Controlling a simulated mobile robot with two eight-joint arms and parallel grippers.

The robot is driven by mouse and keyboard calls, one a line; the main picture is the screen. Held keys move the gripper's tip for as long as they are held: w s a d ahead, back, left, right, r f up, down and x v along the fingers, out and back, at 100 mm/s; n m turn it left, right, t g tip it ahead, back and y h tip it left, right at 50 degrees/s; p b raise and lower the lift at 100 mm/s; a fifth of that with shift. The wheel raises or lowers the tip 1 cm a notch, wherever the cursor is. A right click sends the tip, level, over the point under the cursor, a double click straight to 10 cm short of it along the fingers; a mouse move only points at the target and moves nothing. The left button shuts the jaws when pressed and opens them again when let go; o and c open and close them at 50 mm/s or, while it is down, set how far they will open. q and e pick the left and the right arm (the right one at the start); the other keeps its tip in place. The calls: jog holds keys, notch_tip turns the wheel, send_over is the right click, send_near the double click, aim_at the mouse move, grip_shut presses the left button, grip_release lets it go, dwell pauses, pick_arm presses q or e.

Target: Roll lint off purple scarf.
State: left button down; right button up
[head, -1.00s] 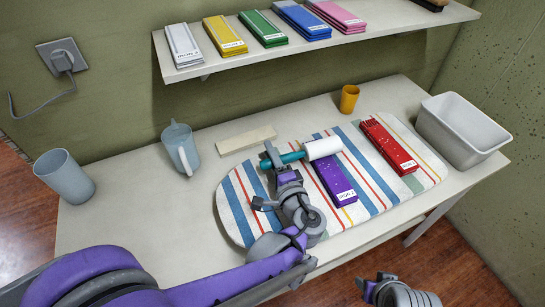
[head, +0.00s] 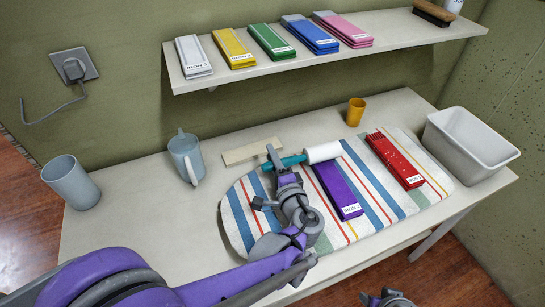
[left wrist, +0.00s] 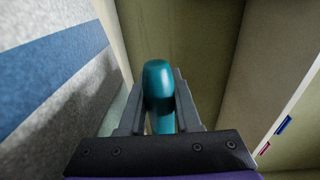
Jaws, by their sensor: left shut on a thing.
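The purple scarf (head: 337,188) lies folded on a striped ironing pad, with a white label at its near end. I make out no lint specks on its visible surface. My left gripper (head: 274,160) is shut on the teal handle of a lint roller (head: 323,152). The handle also shows between the fingers in the left wrist view (left wrist: 158,85). The white roller head is at the scarf's far end and hides part of it; I cannot tell if it touches. My right gripper (head: 386,298) is partly cut off at the bottom edge, its jaws unclear.
A red scarf (head: 396,161) with white specks lies on the striped pad (head: 240,212), right of the purple one. A white bin (head: 468,140), yellow cup (head: 355,112), pitcher (head: 186,158) and grey cup (head: 70,183) stand around.

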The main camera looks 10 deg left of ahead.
pick_arm(q)
notch_tip(320, 180, up, 8)
jog(key=p, duration=0.6)
dwell(0.4)
jog(key=w+a+f+m+t+h+p, duration=0.1)
jog(key=w+a+f+m+h+p, duration=0.2)
jog(key=a+f+h+p, duration=0.1)
jog(key=shift+w+a+t+p, duration=0.35)
jog(key=shift+a+t, duration=0.05)
jog(key=shift+a, duration=0.05)
